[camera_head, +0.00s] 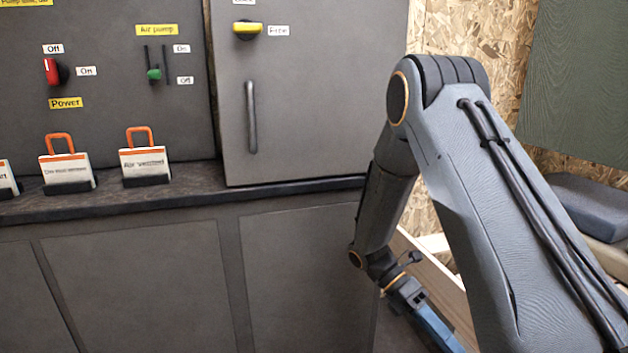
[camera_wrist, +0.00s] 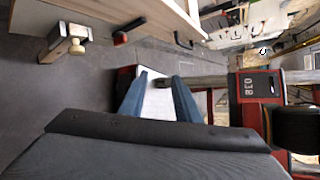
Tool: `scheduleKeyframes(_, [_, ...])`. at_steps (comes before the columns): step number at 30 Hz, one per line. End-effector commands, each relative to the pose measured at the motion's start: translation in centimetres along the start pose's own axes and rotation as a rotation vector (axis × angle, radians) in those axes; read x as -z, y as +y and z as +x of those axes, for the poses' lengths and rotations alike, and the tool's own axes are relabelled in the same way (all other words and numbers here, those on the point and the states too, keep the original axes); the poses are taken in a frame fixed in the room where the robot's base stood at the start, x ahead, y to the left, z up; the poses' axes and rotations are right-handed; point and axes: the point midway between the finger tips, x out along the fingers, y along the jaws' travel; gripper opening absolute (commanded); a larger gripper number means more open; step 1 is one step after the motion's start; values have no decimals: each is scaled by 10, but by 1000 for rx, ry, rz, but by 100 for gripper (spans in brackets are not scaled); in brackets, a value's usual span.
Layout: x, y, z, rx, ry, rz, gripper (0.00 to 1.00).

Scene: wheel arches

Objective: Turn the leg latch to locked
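A yellow turn handle (camera_head: 247,29) sits on the grey cabinet door at the top of the head view. It lies level, pointing right at a white label (camera_head: 278,30) that seems to read "Free". Another white label (camera_head: 244,2) above it is cut by the frame edge. No name plate shows, so I cannot be sure this is the leg latch. My gripper (camera_wrist: 160,95) shows two blue fingers apart in the wrist view, with a white surface seen between them. In the head view it hangs low at the bottom right, well below and right of the handle.
The cabinet door has a vertical bar handle (camera_head: 251,117). Left are a red power switch (camera_head: 51,71), a green air pump lever (camera_head: 154,74) and tags with orange loops on a dark ledge (camera_head: 205,185). In the wrist view, a wooden bench (camera_wrist: 150,14) and red-black equipment (camera_wrist: 262,85) show.

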Motion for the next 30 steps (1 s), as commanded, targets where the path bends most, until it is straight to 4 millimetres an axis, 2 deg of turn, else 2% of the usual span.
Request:
scheduleKeyframes(1, [12,-11,-15,-56,18,55,30])
scheduleKeyframes(6, [56,-45,-53,-221,124,260,30])
scheduleKeyframes(15, [138,-112,-100,-440,412,591,30])
scheduleKeyframes(24, [206,-180,-122,-522,779,852,30])
scheduleKeyframes(30, [232,-208,-125,-507,960,951,30])
